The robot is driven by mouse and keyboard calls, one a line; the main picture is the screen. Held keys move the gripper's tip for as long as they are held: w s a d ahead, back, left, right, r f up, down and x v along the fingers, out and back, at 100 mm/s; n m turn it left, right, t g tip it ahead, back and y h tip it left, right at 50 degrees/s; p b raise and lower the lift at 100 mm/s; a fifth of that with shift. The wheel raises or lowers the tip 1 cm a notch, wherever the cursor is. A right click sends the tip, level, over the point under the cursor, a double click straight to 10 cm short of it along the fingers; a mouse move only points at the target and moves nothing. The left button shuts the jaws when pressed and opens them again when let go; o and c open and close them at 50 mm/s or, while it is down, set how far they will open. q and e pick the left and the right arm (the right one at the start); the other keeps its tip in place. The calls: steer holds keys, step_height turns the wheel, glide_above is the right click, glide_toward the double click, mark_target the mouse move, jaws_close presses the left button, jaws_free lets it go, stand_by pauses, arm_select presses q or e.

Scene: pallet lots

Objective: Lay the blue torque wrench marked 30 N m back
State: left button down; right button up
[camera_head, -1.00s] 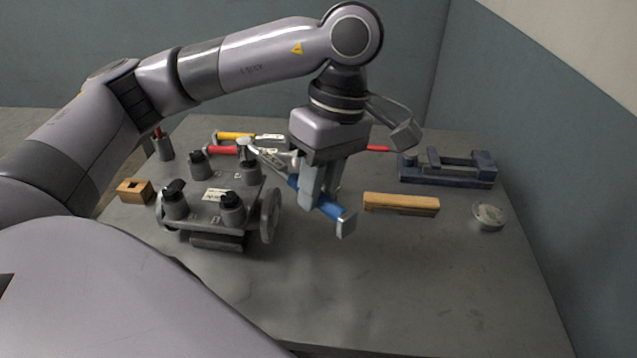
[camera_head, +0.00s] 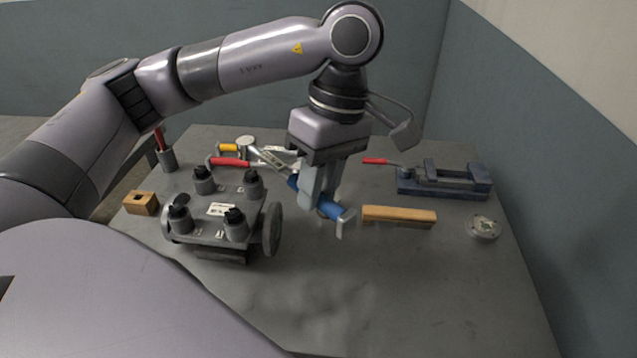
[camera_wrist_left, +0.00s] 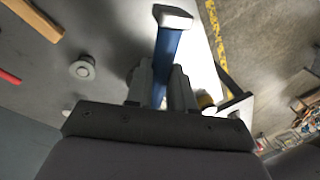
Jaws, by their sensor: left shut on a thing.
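My left gripper (camera_head: 318,202) is shut on the blue handle of a torque wrench (camera_head: 338,214). The wrench slants from a silver head at upper left, over the far side of the grey fixture, to a silver end piece at lower right. The blue handle also shows in the left wrist view (camera_wrist_left: 168,60), between the two fingers (camera_wrist_left: 160,88). The mark on its label is too small to read. A wrench with a red grip (camera_head: 230,162) and one with a yellow grip (camera_head: 228,148) lie behind, partly hidden. My right gripper is out of view.
A grey flanged fixture (camera_head: 215,209) with several dark-topped posts stands left of the gripper. A wooden bar (camera_head: 399,216), a blue vise-like block (camera_head: 440,188) and a round metal disc (camera_head: 484,228) lie right. A wooden block with a hole (camera_head: 141,203) is far left. The front bench (camera_head: 400,295) is clear.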

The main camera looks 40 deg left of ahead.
arm_select(q)
steer(key=shift+w+a+f+m+t+y+b, duration=0.15)
steer(key=shift+w+a+f+m+b, duration=0.65)
steer(key=shift+f, duration=2)
steer(key=shift+w+a+f+m+t+y+b, duration=0.15)
steer(key=shift+w+a+f+m+b, duration=0.65)
steer(key=shift+f, duration=2.05)
steer(key=shift+w+a+f+m+t+y+b, duration=0.2)
steer(key=shift+w+a+f+m, duration=0.65)
steer(key=shift+f, duration=1.95)
steer(key=shift+w+d+m, duration=0.15)
steer(key=shift+d+m, duration=0.1)
steer(key=shift+f+b, duration=0.65)
steer(key=shift+b, duration=0.05)
steer(key=c, duration=0.9)
jaws_free()
steer(key=shift+r, duration=0.1)
steer(key=v, duration=0.7)
